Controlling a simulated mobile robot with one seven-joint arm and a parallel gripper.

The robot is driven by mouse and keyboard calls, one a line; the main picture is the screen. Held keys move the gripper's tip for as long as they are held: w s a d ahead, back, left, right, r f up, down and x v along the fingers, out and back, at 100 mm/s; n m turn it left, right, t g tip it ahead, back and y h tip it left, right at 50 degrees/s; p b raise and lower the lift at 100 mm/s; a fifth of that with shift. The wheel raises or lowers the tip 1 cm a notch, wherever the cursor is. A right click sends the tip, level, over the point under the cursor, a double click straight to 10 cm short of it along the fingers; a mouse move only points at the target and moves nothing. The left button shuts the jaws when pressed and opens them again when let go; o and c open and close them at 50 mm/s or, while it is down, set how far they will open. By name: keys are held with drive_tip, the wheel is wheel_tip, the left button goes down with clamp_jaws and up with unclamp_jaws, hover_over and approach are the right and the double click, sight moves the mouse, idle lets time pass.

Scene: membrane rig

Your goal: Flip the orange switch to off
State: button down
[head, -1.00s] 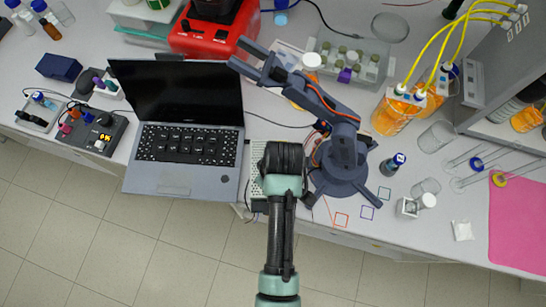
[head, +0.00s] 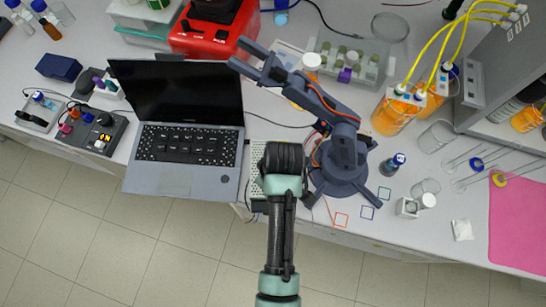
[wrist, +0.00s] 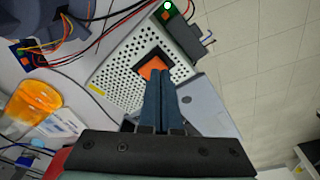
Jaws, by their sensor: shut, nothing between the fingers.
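The orange switch (wrist: 152,67) sits in a black-framed opening on a perforated metal box (wrist: 116,70) in the wrist view. My gripper (wrist: 160,74) is shut and empty, its fingertips over the lower right part of the switch. I cannot tell whether they touch it or which way the switch is tipped. In the head view the perforated box (head: 257,145) is mostly covered by my arm, and the switch is hidden there.
A laptop (head: 185,180) lies left of the box. A dark desktop robot arm (head: 342,165) stands close on its right. In the wrist view, a green board (wrist: 170,14) with a bright light and red and black wires lies beyond the box. An orange-filled beaker (wrist: 36,100) is at left.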

drive_tip(key=shift+f+b, duration=0.6)
drive_tip(key=shift+f, duration=0.35)
idle(0.5)
drive_tip(key=shift+r, duration=0.2)
wheel_tip(320, 180, up, 7)
drive_tip(key=p, duration=0.7)
drive_tip(key=shift+p, duration=0.35)
drive_tip(key=shift+f, duration=0.15)
